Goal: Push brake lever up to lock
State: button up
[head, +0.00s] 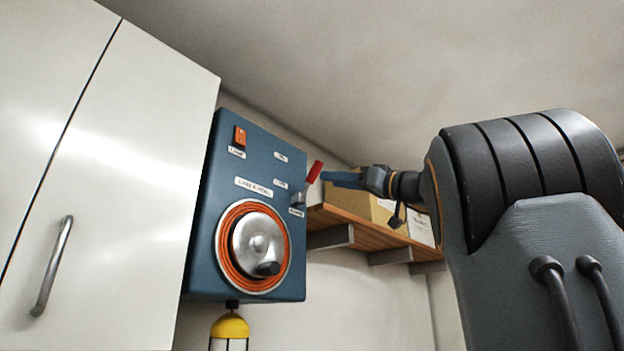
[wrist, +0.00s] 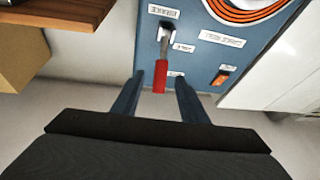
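The brake lever has a red handle (head: 314,172) and a metal stem, on the right side of a blue wall box (head: 215,225). In the head view the handle slants up and out from its mount. My gripper (head: 327,178) is at the handle's right, its blue fingers pointing left at it. In the wrist view the box appears upside down, and the red handle (wrist: 159,80) shows between the tips of my gripper (wrist: 159,76). The fingers are open, with a gap on each side of the handle. Whether they overlap it in depth is unclear.
An orange cable reel with a metal crank disc (head: 258,245) and an orange switch (head: 240,135) are on the box. A white cabinet (head: 120,120) stands left. A wooden shelf (head: 375,236) with a cardboard box (head: 350,205) is right of the lever. A yellow-topped item (head: 229,328) hangs below.

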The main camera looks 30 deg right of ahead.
aim_at(320, 169)
jog(key=shift+n, duration=0.3)
jog(key=w+a+r+p, duration=0.1)
jog(key=w+r+p, duration=0.1)
jog(key=w+a+r+p, duration=0.1)
jog(key=r+p, duration=0.1)
jog(key=shift+w+a+r, duration=0.1)
jog(key=shift+w+a, duration=0.2)
jog(key=shift+w, duration=0.05)
jog(key=shift+p+x, duration=0.65)
jog(key=shift+x, duration=0.3)
grip_shut()
